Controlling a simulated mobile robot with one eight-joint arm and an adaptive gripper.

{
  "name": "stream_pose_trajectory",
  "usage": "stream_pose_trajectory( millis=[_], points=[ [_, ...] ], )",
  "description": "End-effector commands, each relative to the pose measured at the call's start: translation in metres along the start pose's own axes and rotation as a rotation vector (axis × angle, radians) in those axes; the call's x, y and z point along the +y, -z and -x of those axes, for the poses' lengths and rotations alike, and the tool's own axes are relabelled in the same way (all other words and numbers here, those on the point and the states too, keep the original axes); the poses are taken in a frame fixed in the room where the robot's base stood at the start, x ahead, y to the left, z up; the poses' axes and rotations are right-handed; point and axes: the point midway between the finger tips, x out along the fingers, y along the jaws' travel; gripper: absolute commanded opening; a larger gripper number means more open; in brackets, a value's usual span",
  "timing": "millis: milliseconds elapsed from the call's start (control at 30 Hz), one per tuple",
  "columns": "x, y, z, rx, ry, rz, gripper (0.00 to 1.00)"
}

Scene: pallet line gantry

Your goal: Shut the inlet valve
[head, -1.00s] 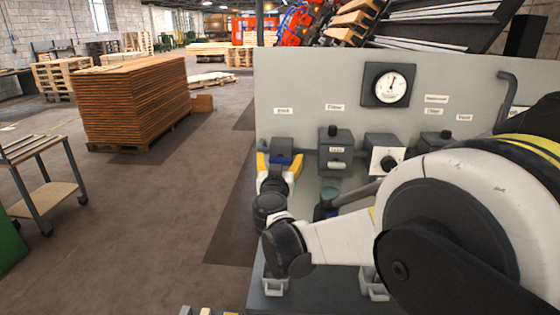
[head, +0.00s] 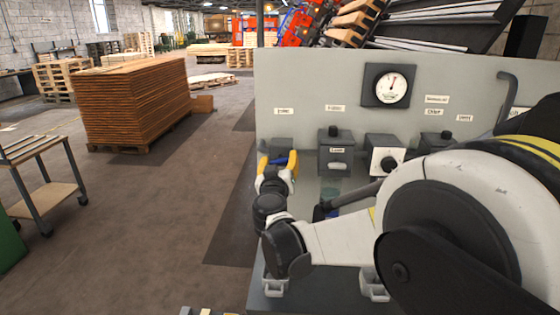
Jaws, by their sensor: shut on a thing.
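The valve at the left of the grey panel is a dark grey block (head: 282,144) with a blue handle (head: 280,160) on its front. A small white label (head: 284,111) is above it, too small to read surely. My gripper (head: 277,162), with yellow fingers, is shut on the blue handle. The handle looks slanted between the fingers, and the fingers and wrist hide its lower part.
To the right on the panel (head: 300,80) are a grey box with a black knob (head: 336,150), a white plate with a black knob (head: 386,162) and a round gauge (head: 387,85). A pipe (head: 507,95) rises at the right.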

Motion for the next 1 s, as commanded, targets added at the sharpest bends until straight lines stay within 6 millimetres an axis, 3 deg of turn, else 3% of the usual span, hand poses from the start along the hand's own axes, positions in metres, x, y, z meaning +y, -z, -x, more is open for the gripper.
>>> stream_pose_trajectory(
  millis=[1000],
  points=[
    [-0.0043, -0.0027, 0.0003, 0.000, 0.000, 0.955, 0.28]
  ],
)
